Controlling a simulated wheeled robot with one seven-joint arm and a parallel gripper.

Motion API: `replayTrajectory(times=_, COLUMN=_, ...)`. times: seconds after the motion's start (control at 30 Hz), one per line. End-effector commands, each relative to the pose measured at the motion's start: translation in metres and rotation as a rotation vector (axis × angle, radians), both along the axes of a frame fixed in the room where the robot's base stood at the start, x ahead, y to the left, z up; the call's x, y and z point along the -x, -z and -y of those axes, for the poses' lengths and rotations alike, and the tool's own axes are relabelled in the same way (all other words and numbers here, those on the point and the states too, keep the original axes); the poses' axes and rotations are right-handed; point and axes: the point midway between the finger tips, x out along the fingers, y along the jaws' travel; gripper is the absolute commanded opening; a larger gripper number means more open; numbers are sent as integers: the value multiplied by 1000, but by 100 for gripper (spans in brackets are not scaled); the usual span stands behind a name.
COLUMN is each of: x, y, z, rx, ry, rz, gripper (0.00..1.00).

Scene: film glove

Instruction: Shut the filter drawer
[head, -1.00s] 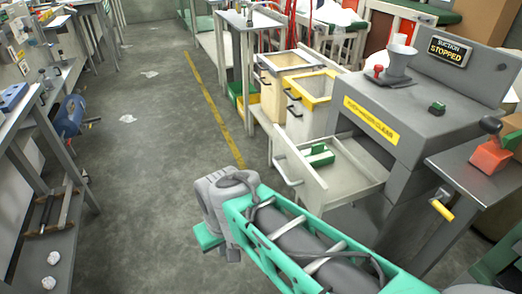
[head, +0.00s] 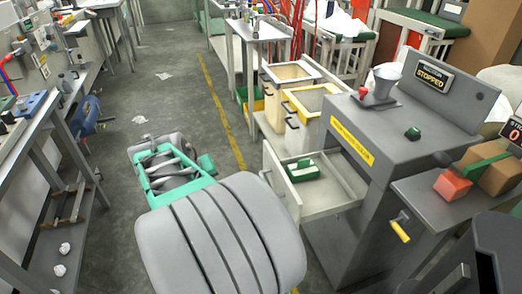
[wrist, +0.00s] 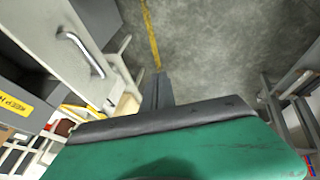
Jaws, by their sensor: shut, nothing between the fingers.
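The filter drawer stands open from the grey machine (head: 415,135). Its pale front panel (head: 280,180) and hollow tray show in the head view, with a green block (head: 303,170) inside. In the wrist view, the drawer front (wrist: 45,25) and its curved metal handle (wrist: 80,52) are at upper left. My gripper (wrist: 157,80) is shut and empty, its dark fingers right of the handle and apart from it. In the head view, my arm hides most of the gripper, and part of the drawer's near side is covered.
A side shelf with a yellow-gripped crank (head: 399,230) is on the right. A workbench (head: 30,130) lines the left.

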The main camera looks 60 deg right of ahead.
Motion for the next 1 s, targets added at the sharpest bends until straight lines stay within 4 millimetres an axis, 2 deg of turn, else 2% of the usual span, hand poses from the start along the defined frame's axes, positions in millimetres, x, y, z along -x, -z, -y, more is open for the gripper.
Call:
replayTrajectory(times=0.03, x=21, y=-25, z=38, rx=45, ry=88, rz=-16, gripper=0)
replayTrajectory(times=0.1, x=45, y=-36, z=75, rx=101, ry=173, rz=-38, gripper=0)
replayTrajectory(times=0.2, x=64, y=-39, z=99, rx=141, ry=231, rz=-57, gripper=0)
replayTrajectory(times=0.37, x=68, y=-22, z=111, rx=145, ry=237, rz=-59, gripper=0)
replayTrajectory(times=0.77, x=73, y=47, z=162, rx=143, ry=235, rz=-57, gripper=0)
replayTrajectory(times=0.9, x=91, y=42, z=179, rx=145, ry=238, rz=-53, gripper=0)
replayTrajectory(times=1.0, x=97, y=41, z=185, rx=145, ry=235, rz=-54, gripper=0)
